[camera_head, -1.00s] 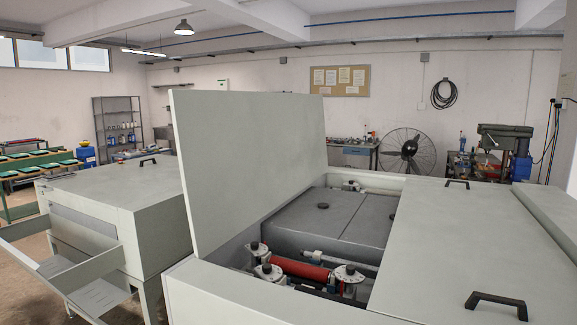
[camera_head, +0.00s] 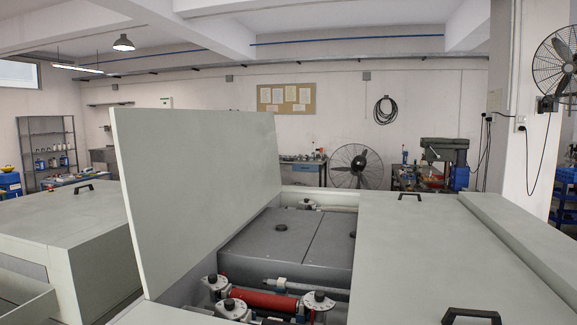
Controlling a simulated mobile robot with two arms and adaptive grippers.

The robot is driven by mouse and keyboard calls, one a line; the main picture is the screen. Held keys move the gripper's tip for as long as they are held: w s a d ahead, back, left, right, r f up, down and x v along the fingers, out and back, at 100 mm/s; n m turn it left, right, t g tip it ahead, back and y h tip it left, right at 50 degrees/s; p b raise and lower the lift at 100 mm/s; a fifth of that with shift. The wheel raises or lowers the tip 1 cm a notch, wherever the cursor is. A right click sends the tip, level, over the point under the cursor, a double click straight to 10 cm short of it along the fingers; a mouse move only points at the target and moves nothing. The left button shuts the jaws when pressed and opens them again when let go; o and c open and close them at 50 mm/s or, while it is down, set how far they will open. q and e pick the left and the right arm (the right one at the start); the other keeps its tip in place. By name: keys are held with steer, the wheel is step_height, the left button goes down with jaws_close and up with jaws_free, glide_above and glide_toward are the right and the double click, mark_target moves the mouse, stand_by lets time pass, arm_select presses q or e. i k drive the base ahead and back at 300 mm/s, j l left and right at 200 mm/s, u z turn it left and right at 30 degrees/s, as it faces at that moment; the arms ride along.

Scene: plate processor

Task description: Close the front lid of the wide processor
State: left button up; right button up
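The wide processor (camera_head: 440,245) fills the front of the head view. One lid (camera_head: 200,185) stands raised on its left side, tilted a little back to the left. Beside it the bay is open, showing grey inner covers (camera_head: 285,250), a red roller (camera_head: 265,300) and round black-and-white knobs. A flat lid panel (camera_head: 430,230) lies shut to the right, with one black handle (camera_head: 470,315) at the near edge and another (camera_head: 410,194) at the far edge. Neither of my grippers is in view.
A second grey machine (camera_head: 65,220) with a black handle stands to the left, close to the raised lid. Behind are a shelf rack (camera_head: 48,150), a standing fan (camera_head: 355,166) and a green drill press (camera_head: 447,155). A pillar (camera_head: 515,110) stands at right.

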mark_target(190, 179)
steer(key=i+j+z, duration=0.2)
steer(key=j+z, duration=0.25)
steer(key=j, duration=0.9)
steer(key=j+z, duration=0.45)
steer(key=j, duration=3.25)
